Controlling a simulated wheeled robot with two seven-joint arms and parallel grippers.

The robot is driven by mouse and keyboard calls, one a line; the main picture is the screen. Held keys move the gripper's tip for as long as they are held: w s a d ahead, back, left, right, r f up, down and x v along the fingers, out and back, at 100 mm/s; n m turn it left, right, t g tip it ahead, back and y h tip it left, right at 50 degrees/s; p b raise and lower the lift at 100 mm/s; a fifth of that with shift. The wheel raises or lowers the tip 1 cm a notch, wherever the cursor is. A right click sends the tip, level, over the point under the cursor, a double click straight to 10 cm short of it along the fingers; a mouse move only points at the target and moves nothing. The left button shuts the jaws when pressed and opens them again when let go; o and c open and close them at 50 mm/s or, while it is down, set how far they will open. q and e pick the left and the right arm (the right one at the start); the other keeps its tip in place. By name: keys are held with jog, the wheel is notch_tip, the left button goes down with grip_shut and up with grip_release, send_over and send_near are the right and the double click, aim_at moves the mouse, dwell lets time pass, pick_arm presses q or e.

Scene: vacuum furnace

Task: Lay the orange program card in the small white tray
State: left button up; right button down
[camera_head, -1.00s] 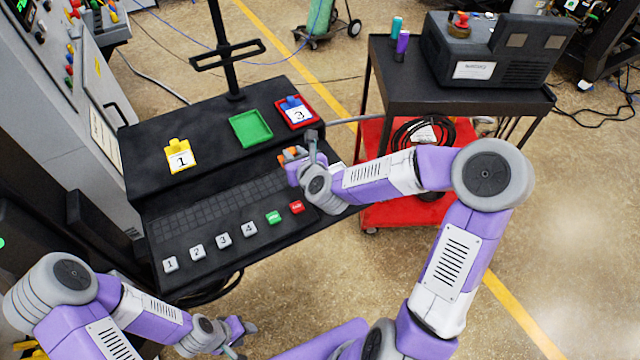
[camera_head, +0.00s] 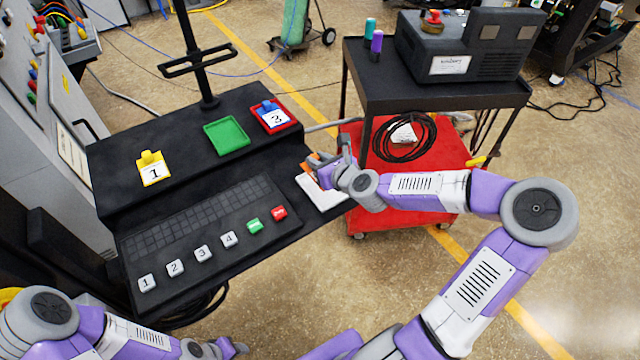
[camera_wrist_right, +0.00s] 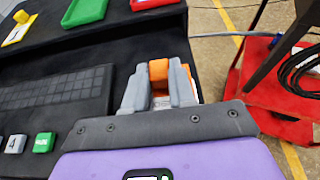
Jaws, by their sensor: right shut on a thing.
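The orange program card (camera_head: 312,161) is held in my right gripper (camera_head: 332,170), at the right end of the black console. Only a small part of the card shows; the fingers hide the rest. In the right wrist view the orange card (camera_wrist_right: 158,70) sits between the two grey fingers, which are shut on it. The small white tray (camera_head: 323,194) lies below and around the gripper in the head view, partly covered by it. I cannot tell whether the card touches the tray. My left gripper (camera_head: 235,347) is at the bottom edge, too cut off to read.
A red-based cart (camera_head: 425,205) with a black top stands close on the right.

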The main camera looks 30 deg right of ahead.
notch_tip(320, 180, down, 6)
jog(key=b, duration=0.2)
jog(key=shift+f+b, duration=0.1)
jog(key=shift+b, duration=0.2)
jog(key=c, duration=0.9)
grip_release()
jog(key=shift+f, duration=0.1)
jog(key=shift+c, duration=0.2)
